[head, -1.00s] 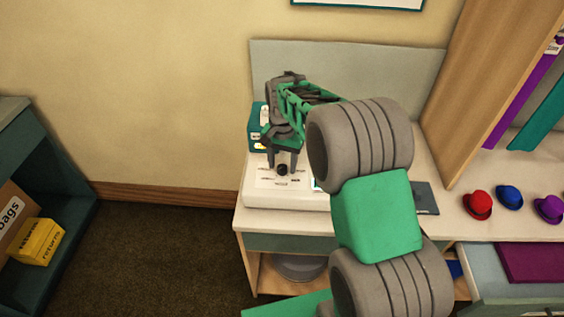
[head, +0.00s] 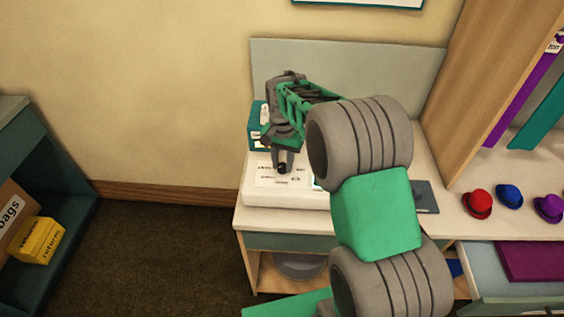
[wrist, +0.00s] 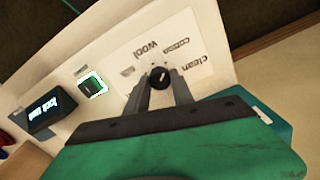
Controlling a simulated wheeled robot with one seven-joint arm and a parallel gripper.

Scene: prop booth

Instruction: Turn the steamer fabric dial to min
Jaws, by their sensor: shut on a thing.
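The steamer (head: 288,201) is a white box on the counter, with a pale label panel on top. Its fabric dial (wrist: 160,77) is a small black knob in the middle of that panel, with printed words such as "wool" around it. The dial also shows in the head view (head: 281,168). My gripper (wrist: 161,88) is shut on the dial, one finger on each side, pointing down at it. The word min is not readable in either view.
A teal box (head: 258,128) stands behind the steamer, close to my gripper. Small red, blue and purple hats (head: 510,196) lie on the counter at right, beside a wooden upright (head: 430,85). An open drawer (head: 515,290) juts out at lower right.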

